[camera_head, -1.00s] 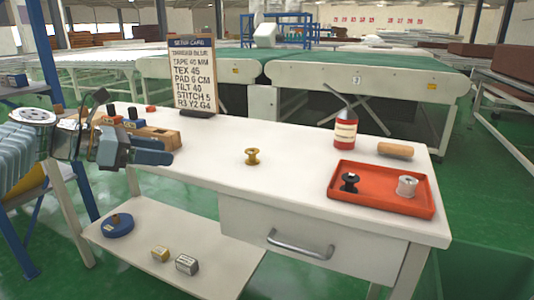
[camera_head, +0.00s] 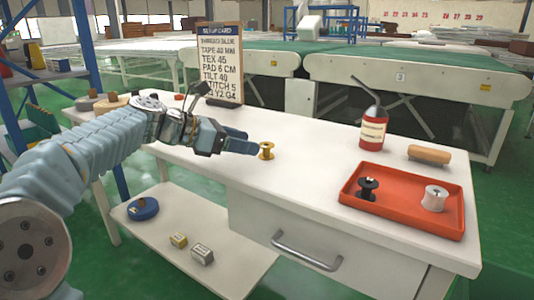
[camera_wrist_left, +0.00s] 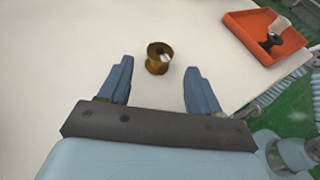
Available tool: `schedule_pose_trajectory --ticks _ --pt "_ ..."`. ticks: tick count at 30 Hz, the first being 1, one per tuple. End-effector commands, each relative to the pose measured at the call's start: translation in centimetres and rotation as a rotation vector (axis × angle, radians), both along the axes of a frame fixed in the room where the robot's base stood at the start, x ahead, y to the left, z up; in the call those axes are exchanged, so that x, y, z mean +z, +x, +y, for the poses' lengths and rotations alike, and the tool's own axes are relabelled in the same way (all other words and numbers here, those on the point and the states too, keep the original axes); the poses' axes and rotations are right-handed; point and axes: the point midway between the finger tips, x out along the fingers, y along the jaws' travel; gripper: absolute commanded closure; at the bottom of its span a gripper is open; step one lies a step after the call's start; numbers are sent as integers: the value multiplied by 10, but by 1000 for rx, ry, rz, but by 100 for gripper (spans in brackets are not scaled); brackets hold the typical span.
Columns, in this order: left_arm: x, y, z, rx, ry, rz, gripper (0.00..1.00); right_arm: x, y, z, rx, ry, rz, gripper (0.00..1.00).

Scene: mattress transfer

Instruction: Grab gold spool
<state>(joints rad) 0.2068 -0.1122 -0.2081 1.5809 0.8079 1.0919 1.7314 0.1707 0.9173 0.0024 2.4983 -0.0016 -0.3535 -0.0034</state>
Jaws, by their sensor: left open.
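The gold spool (camera_head: 267,151) stands upright on the white table (camera_head: 300,178), left of the red tray. In the left wrist view the gold spool (camera_wrist_left: 158,58) sits ahead of and between the open fingertips. My left gripper (camera_head: 246,142) is open and empty, with its fingers pointing at the spool from the left. In the left wrist view the two blue fingers of my left gripper (camera_wrist_left: 160,72) are spread apart, and I cannot tell that either touches the spool. My right gripper is not in view.
A red tray (camera_head: 352,203) at the right holds a black spool (camera_head: 368,189) and a white spool (camera_head: 434,198). A setup card (camera_head: 220,62) stands behind my gripper. The table's middle is clear.

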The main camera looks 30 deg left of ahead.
Motion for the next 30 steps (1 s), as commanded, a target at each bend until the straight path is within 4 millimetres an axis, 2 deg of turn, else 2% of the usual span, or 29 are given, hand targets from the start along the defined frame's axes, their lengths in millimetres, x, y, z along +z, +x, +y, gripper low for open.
schedule_pose_trajectory --ticks 4,9,17,28,30 --pt "-15 17 -13 -4 -1 3 37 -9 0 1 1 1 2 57" --pt "-22 33 -24 -3 0 1 37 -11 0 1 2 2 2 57" --pt "-22 35 -26 -2 -1 0 37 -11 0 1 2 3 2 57" --pt "-22 35 -26 -2 -1 0 93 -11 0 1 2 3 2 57" --pt "-22 35 -26 -2 -1 0 93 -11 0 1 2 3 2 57"
